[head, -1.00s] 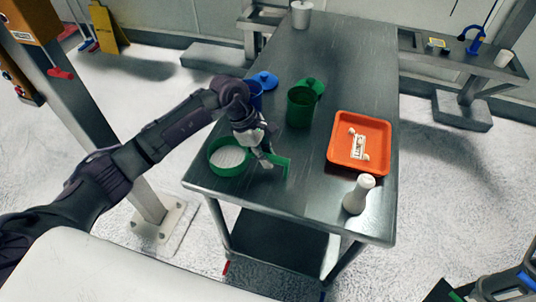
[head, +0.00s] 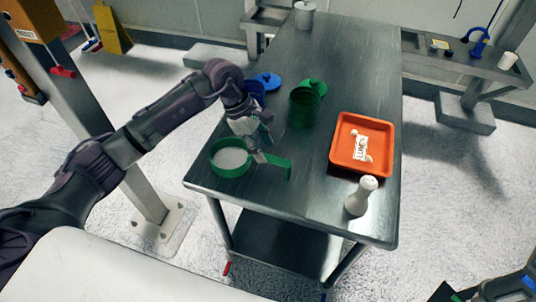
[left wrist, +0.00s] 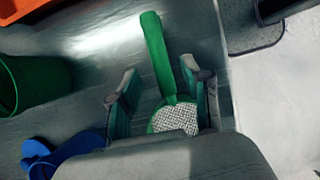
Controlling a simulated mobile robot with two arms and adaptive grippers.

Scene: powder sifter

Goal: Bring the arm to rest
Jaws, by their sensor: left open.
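The green sifter (head: 214,165) with a pale mesh sits at the left front of the steel table (head: 300,198), its handle pointing right. My left gripper (head: 262,152) is open just above the handle. In the left wrist view the sifter handle (left wrist: 157,55) shows beyond and between the spread fingers of my left gripper (left wrist: 160,90), and part of the mesh shows below it. The fingers do not appear to grip it. Part of my right gripper (head: 470,292) shows at the lower right edge, cut off by the frame.
A blue cup (head: 254,90) and a green cup (head: 304,108) with lids behind them stand behind my left gripper. An orange tray (head: 340,165) with small pale items and a white shaker (head: 360,196) are at the right. A white container (head: 304,15) stands at the far end.

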